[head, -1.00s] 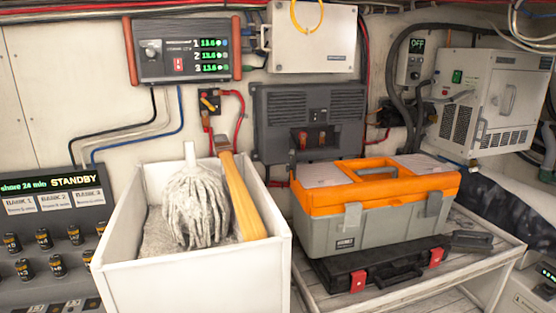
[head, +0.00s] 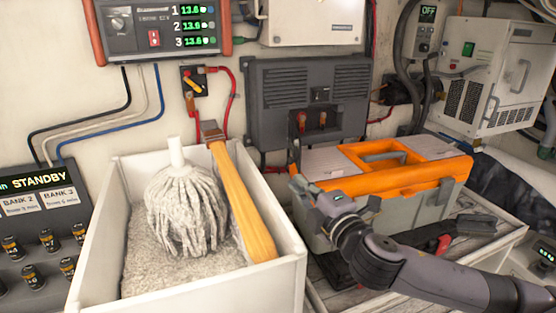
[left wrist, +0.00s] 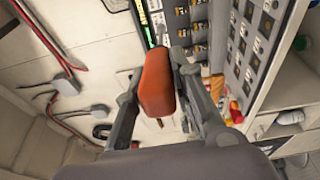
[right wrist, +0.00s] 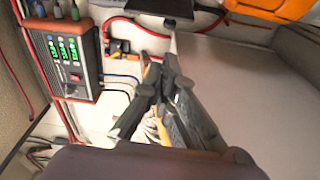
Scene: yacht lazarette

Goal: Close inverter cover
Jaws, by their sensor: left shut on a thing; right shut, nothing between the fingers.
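The inverter appears to be the dark grey vented box (head: 263,103) on the back wall. Red and dark terminals (head: 313,121) show in its lower middle; I cannot make out the cover.
A white bin (head: 190,297) with a mop (head: 182,205) and a wooden handle (head: 245,212) stands in front of the inverter. A grey toolbox with an orange lid (head: 408,177) stands to the right. A battery switch (head: 193,84) with red cable is at the inverter's left.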

